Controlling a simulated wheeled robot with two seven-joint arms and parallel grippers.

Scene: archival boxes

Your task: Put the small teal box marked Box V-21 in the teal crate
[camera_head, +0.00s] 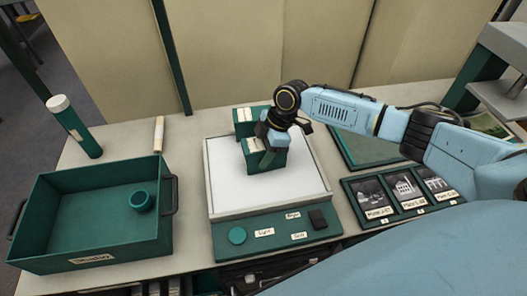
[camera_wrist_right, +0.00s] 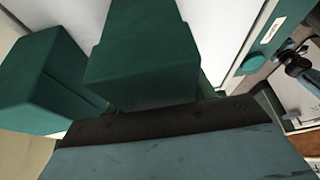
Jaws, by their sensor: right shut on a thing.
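In the right wrist view the held box (camera_wrist_right: 145,60) fills the middle, against the dark edge of the gripper. The other teal box (camera_head: 246,120) stands just behind it and also shows at the left of the wrist view (camera_wrist_right: 45,85). No marking is readable on either box. The teal crate (camera_head: 110,247) stands at the left.
A small teal round container (camera_head: 142,201) lies in the crate. A teal tube with a white cap (camera_head: 75,127) stands behind the crate. The light table's front strip (camera_head: 275,235) carries labels and a dark block. Framed photographs (camera_head: 405,194) lie at the right.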

